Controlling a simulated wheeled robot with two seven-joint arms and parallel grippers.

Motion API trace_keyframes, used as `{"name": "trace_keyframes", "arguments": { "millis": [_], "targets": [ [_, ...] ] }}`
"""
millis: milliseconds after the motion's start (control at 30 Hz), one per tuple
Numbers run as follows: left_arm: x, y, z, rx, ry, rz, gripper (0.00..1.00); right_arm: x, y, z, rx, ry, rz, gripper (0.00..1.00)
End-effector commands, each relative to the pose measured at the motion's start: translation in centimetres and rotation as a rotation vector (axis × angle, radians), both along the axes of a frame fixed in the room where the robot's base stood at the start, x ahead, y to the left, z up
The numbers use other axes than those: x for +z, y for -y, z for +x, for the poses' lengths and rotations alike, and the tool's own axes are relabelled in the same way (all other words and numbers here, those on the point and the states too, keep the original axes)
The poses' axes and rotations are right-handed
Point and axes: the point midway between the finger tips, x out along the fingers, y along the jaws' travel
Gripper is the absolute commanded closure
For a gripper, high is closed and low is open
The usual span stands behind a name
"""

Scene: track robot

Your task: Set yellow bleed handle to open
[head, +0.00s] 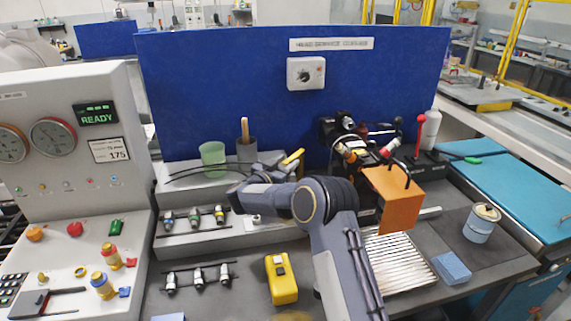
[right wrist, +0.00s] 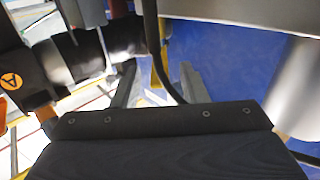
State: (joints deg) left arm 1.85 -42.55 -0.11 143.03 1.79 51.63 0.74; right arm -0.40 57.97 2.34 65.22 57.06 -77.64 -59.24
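A yellow handle (head: 293,157), a short bar slanting up to the right, shows in the head view in front of the blue panel. My right gripper (head: 276,165) is right beside it, partly hidden by my own wrist. In the right wrist view the two grey fingers of my right gripper (right wrist: 158,88) stand apart. A yellow strip (right wrist: 158,68), likely the same handle, shows in the gap between them. I cannot tell whether either finger touches it. The handle's base and pivot are hidden. My left gripper is in neither view.
A black valve assembly (head: 345,130) and an orange plate (head: 393,198) stand right of my arm. A yellow meter (head: 281,280) lies in front. Dark cables run near my gripper.

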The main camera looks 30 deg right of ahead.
Motion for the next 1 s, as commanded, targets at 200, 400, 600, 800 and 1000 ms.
{"name": "trace_keyframes", "arguments": {
  "millis": [200, 400, 600, 800, 1000],
  "targets": [
    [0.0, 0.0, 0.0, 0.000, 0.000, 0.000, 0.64, 0.0, 0.0, 0.0, 0.000, 0.000, 0.000, 0.61],
    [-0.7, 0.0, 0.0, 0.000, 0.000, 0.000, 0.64, 1.7, 0.0, 0.0, 0.001, 0.005, 0.001, 0.61],
    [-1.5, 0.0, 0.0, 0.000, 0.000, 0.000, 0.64, 5.6, -1.0, -1.9, 0.002, 0.004, 0.001, 0.61],
    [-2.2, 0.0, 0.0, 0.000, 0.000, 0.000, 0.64, 9.4, -2.5, -4.8, 0.002, 0.004, 0.000, 0.61],
    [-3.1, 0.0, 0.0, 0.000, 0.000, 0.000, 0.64, 11.1, -4.6, -8.8, 0.004, 0.002, 0.000, 0.61]
  ]
}}
